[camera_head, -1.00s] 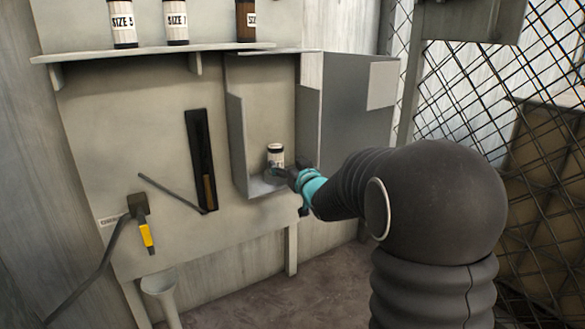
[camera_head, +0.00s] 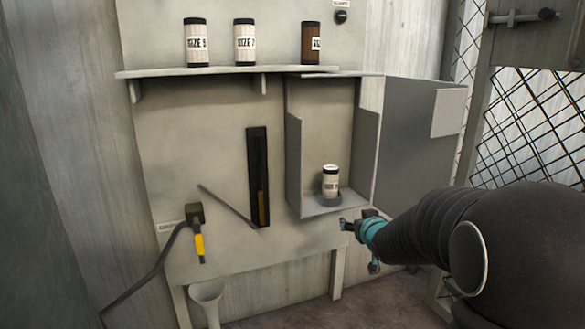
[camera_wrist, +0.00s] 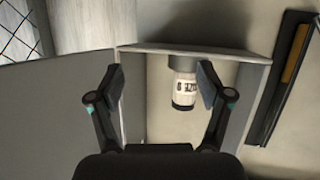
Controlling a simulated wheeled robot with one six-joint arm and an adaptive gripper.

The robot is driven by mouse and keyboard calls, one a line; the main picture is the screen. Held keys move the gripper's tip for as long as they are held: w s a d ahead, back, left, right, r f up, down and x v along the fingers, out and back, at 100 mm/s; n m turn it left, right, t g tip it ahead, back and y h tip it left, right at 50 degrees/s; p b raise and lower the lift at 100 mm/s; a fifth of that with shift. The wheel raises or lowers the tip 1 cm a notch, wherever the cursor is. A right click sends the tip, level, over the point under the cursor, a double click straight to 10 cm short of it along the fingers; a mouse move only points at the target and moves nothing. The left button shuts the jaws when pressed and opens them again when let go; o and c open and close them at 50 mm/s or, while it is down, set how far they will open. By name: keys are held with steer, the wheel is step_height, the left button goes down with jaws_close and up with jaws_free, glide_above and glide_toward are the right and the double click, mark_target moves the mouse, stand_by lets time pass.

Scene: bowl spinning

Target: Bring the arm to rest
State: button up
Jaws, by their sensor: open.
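My gripper (camera_head: 346,225) is open and empty in the head view, just below and to the right of the open box. Its arm comes in from the right. The wrist view shows its two fingers (camera_wrist: 160,85) spread apart. A white labelled canister (camera_head: 331,182) with a dark lid stands upright on a dark round base in the box (camera_head: 300,160). In the wrist view the canister (camera_wrist: 184,82) appears upside down behind the right finger, apart from the gripper as far as I can tell.
A shelf (camera_head: 190,71) above bears several canisters. The box's grey door (camera_head: 415,145) stands open to the right. A yellow-handled tool (camera_head: 199,247) hangs at the left, above a white funnel (camera_head: 207,291). Wire mesh (camera_head: 530,120) is at the right. Free room lies before the board.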

steer(key=s+f+m+g+h+p, duration=0.3)
steer(key=s+g, duration=0.5)
steer(key=s, duration=1.5)
steer(key=s+a+r+n+y+p, duration=0.1)
steer(key=s+a+r+p, duration=0.1)
steer(key=s+r+p, duration=0.2)
steer(key=s+a+r+y+p, duration=0.1)
steer(key=s+a+r+p, duration=0.2)
steer(key=s+r, duration=0.6)
steer(key=s, duration=0.3)
steer(key=shift+s+a+r+n+y+p, duration=0.15)
steer(key=shift+a+r+n+y+p, duration=0.15)
steer(key=shift+a+n+y+p, duration=0.1)
